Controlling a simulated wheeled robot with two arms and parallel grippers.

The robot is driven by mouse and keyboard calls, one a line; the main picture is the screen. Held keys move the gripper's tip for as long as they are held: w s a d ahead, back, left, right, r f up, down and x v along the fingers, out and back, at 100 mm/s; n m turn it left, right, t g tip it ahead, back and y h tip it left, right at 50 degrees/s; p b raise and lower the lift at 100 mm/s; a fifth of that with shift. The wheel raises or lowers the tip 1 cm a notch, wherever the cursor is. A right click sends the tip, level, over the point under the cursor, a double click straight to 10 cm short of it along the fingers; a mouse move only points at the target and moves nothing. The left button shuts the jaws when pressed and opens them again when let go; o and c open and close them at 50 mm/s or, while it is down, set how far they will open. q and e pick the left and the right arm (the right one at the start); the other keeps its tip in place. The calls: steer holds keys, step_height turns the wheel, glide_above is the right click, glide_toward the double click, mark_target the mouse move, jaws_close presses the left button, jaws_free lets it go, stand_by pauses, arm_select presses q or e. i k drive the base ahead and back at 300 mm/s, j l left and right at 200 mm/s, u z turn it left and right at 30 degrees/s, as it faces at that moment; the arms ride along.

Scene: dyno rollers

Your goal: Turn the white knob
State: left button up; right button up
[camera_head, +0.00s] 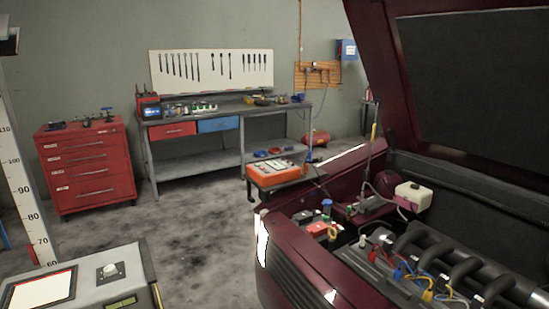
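A small pale knob (109,268) sits on a dark square plate on top of a grey console (128,262) at the lower left. It looks white or light grey, and its turn position is too small to tell. Left of it on the console is a screen (38,290) with a blank white face and a red and black border. A small greenish display (121,303) is in front of the knob. Neither of my grippers is in view.
A dark red car with its hood (375,60) raised and engine (420,270) exposed fills the right. A red tool cabinet (86,165), a workbench (200,165) and an orange box (276,173) stand behind. Stained floor (190,245) is clear between console and car.

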mark_target(111, 269)
steer(key=u, duration=1.3)
